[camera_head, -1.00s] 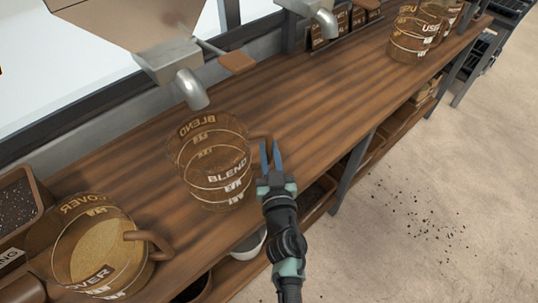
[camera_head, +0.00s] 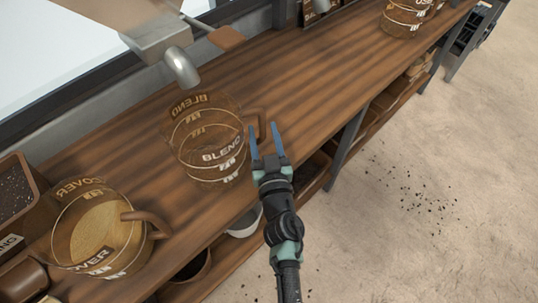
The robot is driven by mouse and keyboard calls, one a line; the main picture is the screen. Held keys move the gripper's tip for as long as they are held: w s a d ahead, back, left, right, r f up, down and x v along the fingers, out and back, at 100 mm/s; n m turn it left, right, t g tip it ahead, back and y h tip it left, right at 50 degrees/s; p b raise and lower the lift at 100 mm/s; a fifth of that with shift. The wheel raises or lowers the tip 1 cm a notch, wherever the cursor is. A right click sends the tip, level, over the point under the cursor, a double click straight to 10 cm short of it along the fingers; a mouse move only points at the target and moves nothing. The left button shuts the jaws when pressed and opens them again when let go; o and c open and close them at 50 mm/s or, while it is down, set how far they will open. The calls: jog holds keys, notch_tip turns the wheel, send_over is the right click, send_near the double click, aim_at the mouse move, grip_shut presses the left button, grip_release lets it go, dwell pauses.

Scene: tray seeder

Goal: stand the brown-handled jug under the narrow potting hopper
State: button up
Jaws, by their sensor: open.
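A clear jug marked BLEND (camera_head: 207,158) with a brown handle (camera_head: 259,122) stands upright on the wooden bench. The metal spout (camera_head: 182,68) of the near hopper (camera_head: 150,36) is behind and above it in the picture; I cannot tell whether the jug is squarely under it. My gripper (camera_head: 265,130) is open and empty at the handle side, its left finger overlapping the handle in view. I cannot tell whether they touch. A second brown-handled jug, marked COVER (camera_head: 98,240), holds tan material at the lower left. I cannot tell which hopper is the narrow one.
A brown bin of dark soil (camera_head: 18,190) stands at the left edge. More jugs (camera_head: 405,18) stand at the far end of the bench (camera_head: 310,75). The bench between is clear.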

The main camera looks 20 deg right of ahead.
jog(key=v, duration=1)
jog(key=shift+s, duration=0.2)
